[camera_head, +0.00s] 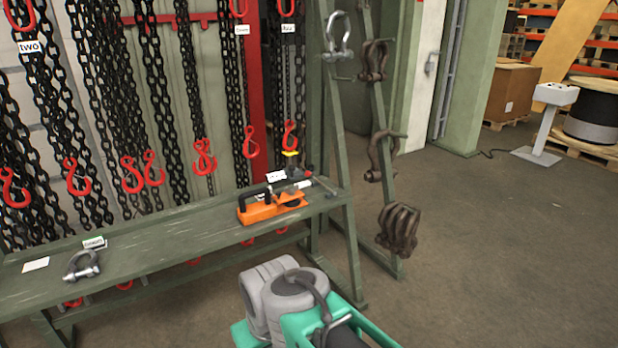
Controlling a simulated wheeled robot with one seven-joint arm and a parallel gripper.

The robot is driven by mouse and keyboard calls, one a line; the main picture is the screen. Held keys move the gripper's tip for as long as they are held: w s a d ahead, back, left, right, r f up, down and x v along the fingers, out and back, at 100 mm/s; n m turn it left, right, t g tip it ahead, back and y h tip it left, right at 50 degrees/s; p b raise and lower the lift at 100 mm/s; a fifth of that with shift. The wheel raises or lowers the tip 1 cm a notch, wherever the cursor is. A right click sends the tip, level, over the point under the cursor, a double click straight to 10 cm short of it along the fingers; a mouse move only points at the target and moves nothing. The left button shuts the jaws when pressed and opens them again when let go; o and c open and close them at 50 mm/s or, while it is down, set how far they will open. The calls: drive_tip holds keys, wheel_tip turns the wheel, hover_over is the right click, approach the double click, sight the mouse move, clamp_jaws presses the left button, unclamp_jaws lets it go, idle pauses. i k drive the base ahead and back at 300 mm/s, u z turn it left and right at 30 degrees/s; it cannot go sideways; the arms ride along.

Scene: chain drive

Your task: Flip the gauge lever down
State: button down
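An orange device (273,207) with a black handle (257,196) on top sits near the right end of the green bench. A thin rod (324,184) shows at its right, behind it, beside a small dark tool with a yellow top (290,154). I cannot tell which of these parts is the gauge lever, or its position. Grey and teal links of my arm show at the bottom middle, in front of the bench and apart from the device. My gripper's fingers do not show.
The green bench (190,235) holds a shackle (82,265) and a white card (36,264). Black chains with red hooks (204,157) hang behind it. Large shackles (398,229) hang on the frame at the right. The floor at the right is clear up to a boxed pallet (513,90).

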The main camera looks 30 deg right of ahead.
sight(311, 167)
drive_tip(key=z, duration=0.85)
drive_tip(key=i, duration=2.1)
drive_tip(key=u, duration=1.2)
drive_tip(key=i, duration=0.6)
drive_tip(key=u, duration=0.55)
